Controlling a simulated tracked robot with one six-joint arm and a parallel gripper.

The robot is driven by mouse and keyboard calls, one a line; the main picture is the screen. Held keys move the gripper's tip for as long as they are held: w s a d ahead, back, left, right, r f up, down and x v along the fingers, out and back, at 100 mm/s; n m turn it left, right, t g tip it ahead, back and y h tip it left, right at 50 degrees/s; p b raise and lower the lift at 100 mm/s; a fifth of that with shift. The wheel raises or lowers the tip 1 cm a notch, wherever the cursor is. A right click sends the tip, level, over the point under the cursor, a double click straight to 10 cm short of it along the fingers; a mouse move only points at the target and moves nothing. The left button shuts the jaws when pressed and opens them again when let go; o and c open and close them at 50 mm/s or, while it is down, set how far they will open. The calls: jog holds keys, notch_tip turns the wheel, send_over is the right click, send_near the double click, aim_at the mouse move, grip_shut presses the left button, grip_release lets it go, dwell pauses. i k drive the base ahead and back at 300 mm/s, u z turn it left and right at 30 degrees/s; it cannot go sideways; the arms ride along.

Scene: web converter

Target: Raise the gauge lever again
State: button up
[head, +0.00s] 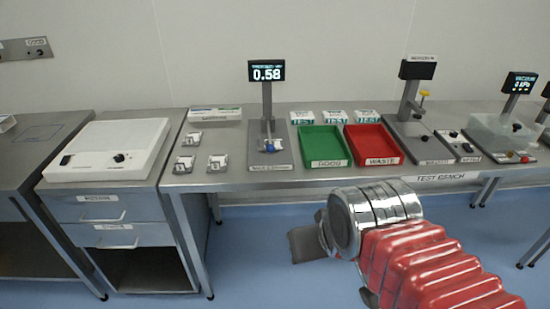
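The gauge (267,100) stands on the test bench, a dark post on a grey base plate (269,162) with a label on its front edge. Its display (266,71) reads 0.58. A small blue knob (270,148) sits low at the foot of the post. It may be the end of the lever; the lever's angle is too small to make out. My gripper (307,245) is in front of the bench, over the blue floor, below and right of the gauge and apart from it. My wrist mostly hides it, and its fingers cannot be made out.
A green tray (345,162) and a red tray (399,158) labelled WASTE stand right of the gauge. Several small sample pieces (217,162) lie to its left. Another post instrument (417,70) with a yellow handle stands further right. The bench front edge lies between my arm and the gauge.

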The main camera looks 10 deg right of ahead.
aim_at(270, 144)
jog(key=z, duration=0.05)
jog(key=k, duration=0.2)
jog(key=u, duration=1.6)
jog(key=i, duration=1.3)
jog(key=z, duration=1)
